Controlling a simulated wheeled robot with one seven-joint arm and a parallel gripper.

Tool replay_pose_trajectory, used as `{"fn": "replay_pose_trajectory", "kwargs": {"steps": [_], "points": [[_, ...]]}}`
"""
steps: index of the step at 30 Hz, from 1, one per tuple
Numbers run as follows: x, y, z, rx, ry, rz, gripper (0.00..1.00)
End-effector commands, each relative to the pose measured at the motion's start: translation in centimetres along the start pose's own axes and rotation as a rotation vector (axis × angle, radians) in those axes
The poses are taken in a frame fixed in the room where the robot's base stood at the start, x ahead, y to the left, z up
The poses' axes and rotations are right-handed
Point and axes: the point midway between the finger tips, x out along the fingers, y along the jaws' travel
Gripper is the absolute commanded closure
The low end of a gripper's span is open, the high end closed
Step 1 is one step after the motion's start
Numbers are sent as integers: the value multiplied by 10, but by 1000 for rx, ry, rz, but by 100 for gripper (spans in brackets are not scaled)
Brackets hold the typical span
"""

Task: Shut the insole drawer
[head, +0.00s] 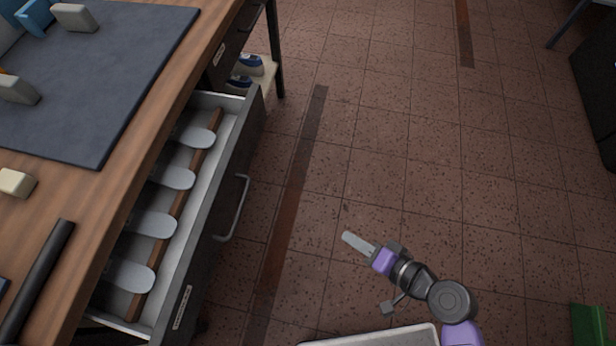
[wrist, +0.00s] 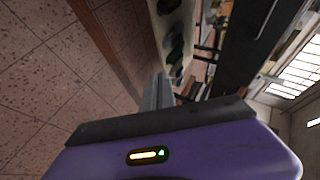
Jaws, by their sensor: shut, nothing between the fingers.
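The insole drawer (head: 180,277) stands open, pulled out from under the wooden workbench at the left of the head view. Several grey insoles (head: 155,223) lie in it in a row along a wooden divider. Its dark front carries a curved metal handle (head: 238,208) facing the open floor. My gripper (head: 346,237) is to the right of the handle, over the floor and apart from the drawer. Its fingers are closed together with nothing between them, pointing left toward the drawer front. In the wrist view the closed fingers (wrist: 157,92) show above the purple wrist housing.
The workbench (head: 150,135) bears a dark mat (head: 130,110), pale blocks and a black bar (head: 38,275). Shoes (head: 245,70) sit on a low shelf beyond the drawer. A pale tray (head: 375,338) is at the bottom edge. The tiled floor between drawer and gripper is clear.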

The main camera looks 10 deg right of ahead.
Motion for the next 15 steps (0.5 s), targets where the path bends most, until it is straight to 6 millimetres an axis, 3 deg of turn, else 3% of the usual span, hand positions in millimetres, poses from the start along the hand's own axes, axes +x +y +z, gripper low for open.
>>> {"fn": "replay_pose_trajectory", "kwargs": {"steps": [1,6,10,15], "points": [[27,-5,-5,41,-50,-76,100],[66,-58,-19,147,-235,-337,100],[72,-96,-31,176,-340,-502,100],[68,-123,-40,185,-414,-621,100]]}}
